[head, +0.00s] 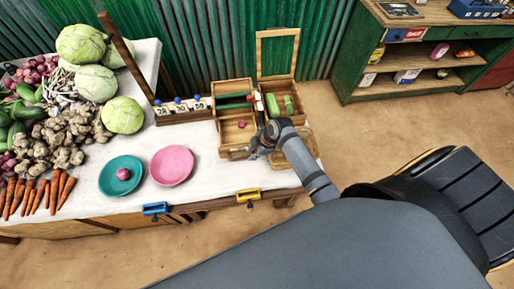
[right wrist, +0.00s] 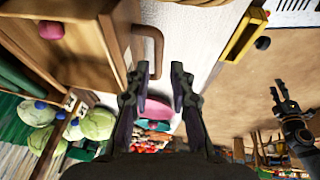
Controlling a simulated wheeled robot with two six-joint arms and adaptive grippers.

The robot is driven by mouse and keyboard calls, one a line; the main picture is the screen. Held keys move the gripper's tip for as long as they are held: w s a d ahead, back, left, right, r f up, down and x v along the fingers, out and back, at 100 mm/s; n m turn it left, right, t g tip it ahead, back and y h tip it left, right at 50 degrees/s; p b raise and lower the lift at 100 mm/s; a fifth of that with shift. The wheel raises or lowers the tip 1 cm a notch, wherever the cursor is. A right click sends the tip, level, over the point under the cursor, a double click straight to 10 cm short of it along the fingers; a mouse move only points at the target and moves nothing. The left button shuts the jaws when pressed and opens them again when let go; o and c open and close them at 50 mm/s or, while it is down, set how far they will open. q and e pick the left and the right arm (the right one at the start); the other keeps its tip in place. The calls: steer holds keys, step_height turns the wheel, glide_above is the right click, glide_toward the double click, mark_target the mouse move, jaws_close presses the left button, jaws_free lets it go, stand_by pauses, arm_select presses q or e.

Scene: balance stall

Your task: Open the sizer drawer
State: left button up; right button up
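The sizer is a wooden box (head: 222,138) at the right end of the white-topped table. Its front carries a brown wooden handle (right wrist: 158,45), seen close up in the right wrist view. The drawer front (right wrist: 112,35) looks closed against the box, though part of it is hidden by my gripper. My right gripper (head: 260,150) is at the box's front right corner. In the right wrist view its two fingers (right wrist: 161,88) are apart with nothing between them, just short of the handle. My left gripper (right wrist: 281,92) shows in the right wrist view, away from the table, fingers apart and empty.
A pink ball-shaped item (head: 241,125) lies in the box. An open-lidded wooden box (head: 278,84) adjoins it. Teal (head: 108,186) and pink (head: 171,166) plates stand left. Blue (head: 155,209) and yellow (head: 248,196) handles are on the table's front. Vegetables crowd the left.

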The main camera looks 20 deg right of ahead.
steer(key=v, duration=0.7)
steer(key=shift+s+r, duration=0.15)
steer(key=shift+r, duration=0.15)
steer(key=shift+d, duration=0.1)
